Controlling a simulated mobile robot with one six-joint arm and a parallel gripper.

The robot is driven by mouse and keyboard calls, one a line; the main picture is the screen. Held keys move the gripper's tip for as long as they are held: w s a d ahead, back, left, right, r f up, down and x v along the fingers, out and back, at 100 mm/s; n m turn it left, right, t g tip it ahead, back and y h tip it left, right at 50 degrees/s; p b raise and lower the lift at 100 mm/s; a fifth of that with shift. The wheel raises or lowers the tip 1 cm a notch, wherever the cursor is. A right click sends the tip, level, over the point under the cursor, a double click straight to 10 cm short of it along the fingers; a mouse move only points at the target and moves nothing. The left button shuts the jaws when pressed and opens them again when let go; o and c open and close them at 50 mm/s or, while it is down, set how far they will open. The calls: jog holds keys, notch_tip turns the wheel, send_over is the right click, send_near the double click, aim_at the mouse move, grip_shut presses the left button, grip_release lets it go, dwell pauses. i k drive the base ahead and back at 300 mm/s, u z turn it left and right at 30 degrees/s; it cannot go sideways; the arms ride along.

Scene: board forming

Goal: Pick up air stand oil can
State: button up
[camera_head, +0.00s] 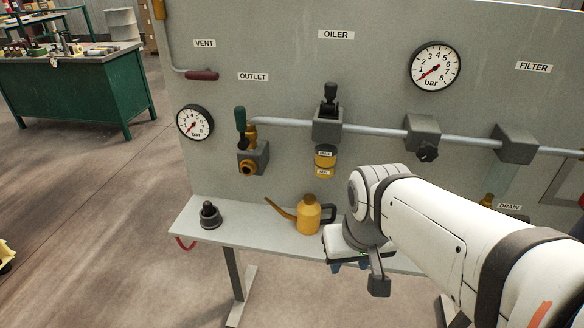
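The yellow oil can (309,214) stands upright on the narrow shelf of the air stand. Its thin spout points left and its dark handle is on the right. My gripper (350,265) is at the end of my white arm, just right of the can and over the shelf's front edge. The can's handle lies close to my wrist in the picture; I cannot tell whether they touch. My fingers are mostly hidden under the wrist, so their opening does not show.
A black fitting (209,215) stands on the shelf (255,222) to the left. The oiler (326,130), outlet valve (251,155) and pipe (375,130) jut from the panel above. A green workbench (85,85) stands back left.

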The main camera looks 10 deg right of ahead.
aim_at(308, 220)
jog(key=z, duration=1.6)
jog(key=k, duration=0.95)
jog(key=u, duration=1.45)
jog(key=i, duration=1)
jog(key=u, duration=0.05)
